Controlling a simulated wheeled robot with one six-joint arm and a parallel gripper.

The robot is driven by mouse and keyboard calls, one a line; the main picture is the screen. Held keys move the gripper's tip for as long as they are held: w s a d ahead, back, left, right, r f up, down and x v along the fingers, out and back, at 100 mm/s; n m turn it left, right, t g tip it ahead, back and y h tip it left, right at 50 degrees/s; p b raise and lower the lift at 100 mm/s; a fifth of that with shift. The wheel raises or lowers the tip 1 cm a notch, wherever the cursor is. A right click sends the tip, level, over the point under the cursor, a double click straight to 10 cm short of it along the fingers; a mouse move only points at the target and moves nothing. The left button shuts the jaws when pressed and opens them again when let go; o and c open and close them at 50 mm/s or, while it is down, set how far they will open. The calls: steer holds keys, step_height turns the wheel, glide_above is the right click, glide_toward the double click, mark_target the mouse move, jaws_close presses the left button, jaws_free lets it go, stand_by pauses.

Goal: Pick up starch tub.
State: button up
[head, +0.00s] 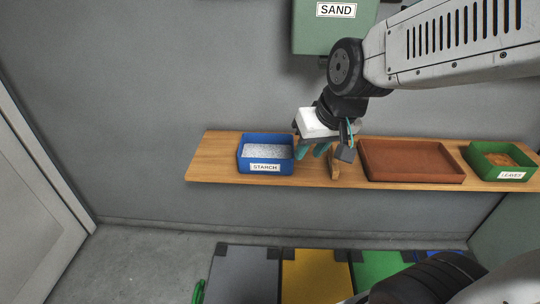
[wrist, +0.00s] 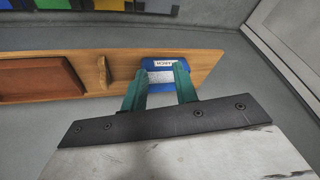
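The starch tub (head: 265,154) is an open blue box with a white "STARCH" label and white granular contents. It stands upright on the left part of a wooden shelf (head: 210,160). My gripper (head: 312,152) is just to the right of the tub in the head view. Its two green fingers are apart with nothing between them; in the wrist view my gripper (wrist: 161,72) points toward the tub. I cannot tell whether a finger touches the tub.
On the same shelf are a wooden peg or divider (head: 334,165), a brown tray (head: 412,160) and a green tub labelled "LEAVES" (head: 502,160). A green "SAND" box (head: 334,30) hangs above. Coloured bins (head: 315,275) stand on the floor below.

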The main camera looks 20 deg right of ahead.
steer(key=w+d+f+m+t+h, duration=0.1)
steer(key=w+d+f+t+h, duration=0.1)
steer(key=w+f, duration=0.3)
steer(key=w+d+f+m+t+h, duration=0.1)
steer(key=w+d+f+t+h, duration=0.1)
steer(key=w+f, duration=0.4)
steer(key=w+d+f+m+t+h, duration=0.2)
steer(key=w+f, duration=0.3)
steer(key=w, duration=0.5)
steer(key=shift+w+d+f+t, duration=0.2)
steer(key=shift+d+f+t, duration=0.2)
steer(key=shift+d, duration=0.1)
steer(key=x, duration=0.7)
steer(key=shift+w+f, duration=0.25)
steer(key=shift+f, duration=0.15)
jaws_close()
